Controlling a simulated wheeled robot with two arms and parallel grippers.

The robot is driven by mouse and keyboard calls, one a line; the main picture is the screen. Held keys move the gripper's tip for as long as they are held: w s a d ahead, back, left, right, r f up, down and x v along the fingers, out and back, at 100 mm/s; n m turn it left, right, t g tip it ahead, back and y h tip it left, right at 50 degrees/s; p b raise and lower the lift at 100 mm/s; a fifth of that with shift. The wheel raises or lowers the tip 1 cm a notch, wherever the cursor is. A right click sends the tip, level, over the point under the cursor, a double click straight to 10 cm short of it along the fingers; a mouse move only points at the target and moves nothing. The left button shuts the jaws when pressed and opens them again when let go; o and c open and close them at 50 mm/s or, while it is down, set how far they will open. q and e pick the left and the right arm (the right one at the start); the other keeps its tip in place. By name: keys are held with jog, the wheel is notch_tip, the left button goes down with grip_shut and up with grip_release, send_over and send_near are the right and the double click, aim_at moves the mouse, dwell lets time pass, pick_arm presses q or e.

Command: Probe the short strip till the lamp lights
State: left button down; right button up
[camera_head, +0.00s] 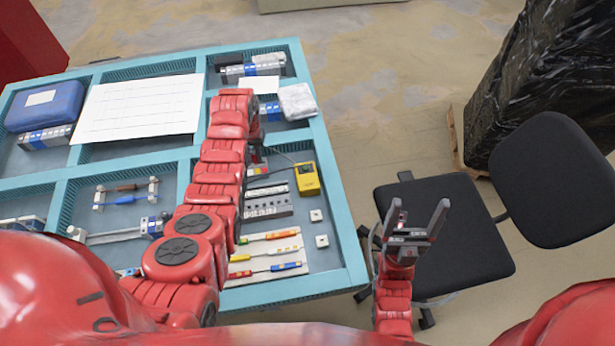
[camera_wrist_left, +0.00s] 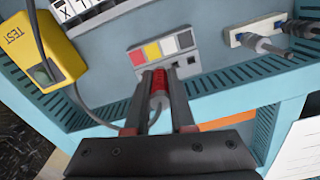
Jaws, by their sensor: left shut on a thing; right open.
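My left gripper (camera_wrist_left: 158,80) is shut on a red probe (camera_wrist_left: 159,88) with a grey cable, in the left wrist view. A small grey panel with yellow, red, white and grey squares (camera_wrist_left: 165,48) lies just beyond the fingertips; I cannot tell whether the probe touches it. The yellow tester marked TEST (camera_wrist_left: 40,45) is at the left there, and right of my left arm in the head view (camera_head: 307,178). No lit lamp is discernible. A white strip with plugs (camera_wrist_left: 250,35) is at the upper right; I cannot tell which strip is the short one. My right gripper (camera_head: 418,222) is open and empty.
The teal divided table (camera_head: 335,200) holds a white sheet (camera_head: 140,108), a blue case (camera_head: 45,105), dark and grey strips (camera_head: 268,207), and several screwdrivers (camera_head: 283,234). My left arm hides part of the table. A black chair (camera_head: 465,250) stands below my right gripper.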

aim_at(253, 151)
pick_arm(q)
jog(key=shift+r, duration=0.1)
jog(key=shift+r+p, duration=0.6)
jog(key=shift+r, duration=1.1)
